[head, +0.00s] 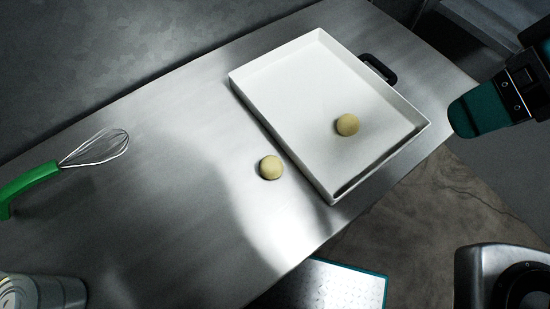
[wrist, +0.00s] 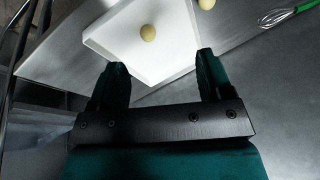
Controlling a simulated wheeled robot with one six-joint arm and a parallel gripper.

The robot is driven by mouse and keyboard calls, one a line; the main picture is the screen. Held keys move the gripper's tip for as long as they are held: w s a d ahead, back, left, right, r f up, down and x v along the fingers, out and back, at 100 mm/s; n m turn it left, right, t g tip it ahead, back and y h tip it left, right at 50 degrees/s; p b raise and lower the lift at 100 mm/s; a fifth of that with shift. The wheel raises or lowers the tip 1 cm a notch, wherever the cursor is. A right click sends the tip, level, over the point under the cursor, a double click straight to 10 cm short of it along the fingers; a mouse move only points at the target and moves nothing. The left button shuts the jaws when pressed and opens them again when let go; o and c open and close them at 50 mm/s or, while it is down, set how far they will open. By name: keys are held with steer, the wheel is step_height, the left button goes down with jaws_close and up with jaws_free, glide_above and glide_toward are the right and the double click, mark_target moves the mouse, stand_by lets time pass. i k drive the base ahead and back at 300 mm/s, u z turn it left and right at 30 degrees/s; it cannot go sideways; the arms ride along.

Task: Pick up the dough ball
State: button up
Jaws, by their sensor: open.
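One pale yellow dough ball (head: 347,125) lies inside the white tray (head: 300,75), towards its right side. A second dough ball (head: 271,167) lies on the steel counter just outside the tray's left wall. In the wrist view, the ball in the tray (wrist: 148,33) is beyond my fingertips, and the other ball (wrist: 206,4) is at the top edge, partly cut off. My gripper (wrist: 156,70) is open and empty, its fingers apart near the tray's edge. In the head view, part of my gripper (head: 480,110) shows at the right, off the tray's right side.
A whisk with a green handle (head: 30,184) lies at the left of the counter (head: 170,200). A can-like container (head: 42,292) stands at the bottom left. A black handle (head: 379,68) sits at the tray's far right side. A teal-edged board (head: 330,287) and a metal appliance (head: 490,275) are at the bottom.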

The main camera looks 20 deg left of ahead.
mark_target(270, 167)
steer(key=u, duration=1)
steer(key=k, duration=0.4)
steer(key=u, duration=0.15)
